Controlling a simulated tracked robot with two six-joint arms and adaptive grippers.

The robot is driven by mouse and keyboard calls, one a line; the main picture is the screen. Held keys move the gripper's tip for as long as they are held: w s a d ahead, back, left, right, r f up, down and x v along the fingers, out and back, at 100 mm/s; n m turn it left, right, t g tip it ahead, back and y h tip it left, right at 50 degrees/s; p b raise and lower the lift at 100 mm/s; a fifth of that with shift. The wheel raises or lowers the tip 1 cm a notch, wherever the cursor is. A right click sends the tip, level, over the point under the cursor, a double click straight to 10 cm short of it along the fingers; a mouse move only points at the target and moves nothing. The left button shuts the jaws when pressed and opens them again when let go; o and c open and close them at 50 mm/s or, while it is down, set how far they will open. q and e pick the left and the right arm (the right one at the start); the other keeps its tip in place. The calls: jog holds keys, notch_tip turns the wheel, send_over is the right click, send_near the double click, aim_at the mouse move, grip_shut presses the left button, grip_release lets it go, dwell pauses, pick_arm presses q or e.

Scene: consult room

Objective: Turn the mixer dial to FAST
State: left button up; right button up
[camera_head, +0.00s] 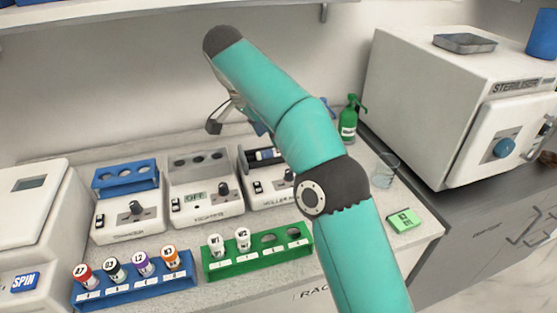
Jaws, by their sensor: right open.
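The roller mixer (258,203) is the rightmost of three white devices on the bench, with dark rollers (262,155) on top. Its black dial (289,175) is on the front panel, close to the left edge of my teal right arm. The arm hides the mixer's right part, and the dial's setting is too small to read. My right gripper (234,121) is open, raised above and behind the devices, apart from the dial and partly hidden behind my own arm. My left gripper is not in view.
A middle device reading OFF (195,196) and a left device with a blue rack (127,176) stand beside the mixer. In front are a blue tube rack (135,290) and a green rack (258,258). A green bottle (348,126), glass beaker (384,170) and steriliser (425,100) stand right.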

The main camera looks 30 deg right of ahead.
jog(key=b+x, duration=0.2)
jog(key=x, duration=0.6)
jog(key=b+x, duration=0.1)
jog(key=x, duration=0.7)
jog(key=shift+w+d+f+b, duration=0.25)
jog(key=shift+d+b, duration=0.1)
jog(key=shift+b, duration=0.05)
jog(key=c, duration=1)
jog(key=shift+d, duration=0.2)
grip_shut()
jog(key=shift+a, duration=0.15)
